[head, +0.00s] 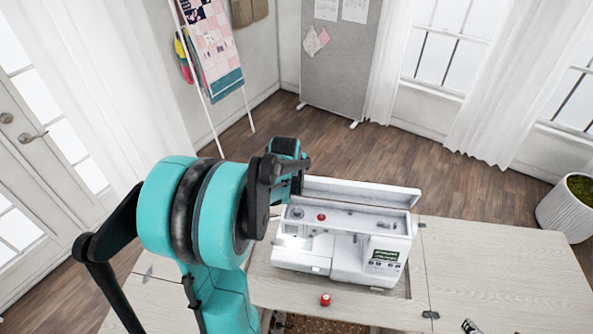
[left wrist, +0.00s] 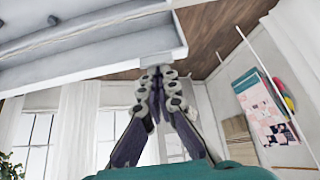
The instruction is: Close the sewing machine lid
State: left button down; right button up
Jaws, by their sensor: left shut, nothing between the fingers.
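The white sewing machine (head: 345,257) sits in the cabinet top, with its lid (head: 362,192) standing raised along the back edge. The top compartment is open and shows a red spool (head: 321,217). In the left wrist view a grey-white panel, which looks like the lid (left wrist: 95,45), spans the upper left. My left gripper (left wrist: 157,76) is shut and empty, its fingertips at the lower edge of that panel's end. I cannot tell whether they touch it. In the head view my left arm reaches to the lid's left end and hides the fingers. My right gripper is not in view.
The pale wooden cabinet top (head: 500,265) extends to the right and is mostly clear. A red thread spool (head: 325,299) stands in front of the machine. A small dark object (head: 470,326) lies at the front edge. A planter (head: 568,208) stands at the far right.

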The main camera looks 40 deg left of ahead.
pick_arm(q)
jog(key=s+d+f+t+y+b, duration=0.1)
jog(key=s+d+f+t+b, duration=0.1)
jog(key=f+b, duration=0.3)
jog(key=s+d+f+t+y+b, duration=0.1)
jog(key=s+d+f+t+b, duration=0.1)
jog(key=s+f+b, duration=0.3)
jog(key=s+d+f+t+y+b, duration=0.1)
jog(key=s+f+b, duration=0.3)
jog(key=b, duration=0.7)
jog(key=shift+s+d+f+t+y, duration=0.15)
jog(key=shift+d+f+t+y, duration=0.35)
jog(key=shift+f+t, duration=0.4)
jog(key=shift+d, duration=0.15)
jog(key=shift+r, duration=0.2)
